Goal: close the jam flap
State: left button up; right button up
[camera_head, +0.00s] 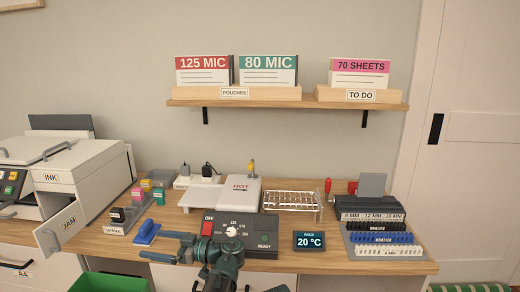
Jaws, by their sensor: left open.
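My left gripper (150,245) is at the bottom middle, in front of the desk edge. My right gripper is not in view.
A laminator (240,232) is behind my left gripper. A green bin (110,283) is below the desk edge. A binding machine (370,205) stands at the right.

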aim_at(50, 237)
jog(key=j, duration=0.4)
jog(key=l+u, duration=0.15)
jog(key=l, duration=0.3)
jog(key=u, duration=0.65)
jog(key=k+u, duration=0.1)
jog(key=k+j+u, duration=0.15)
jog(key=j, duration=0.25)
jog(key=k, duration=0.1)
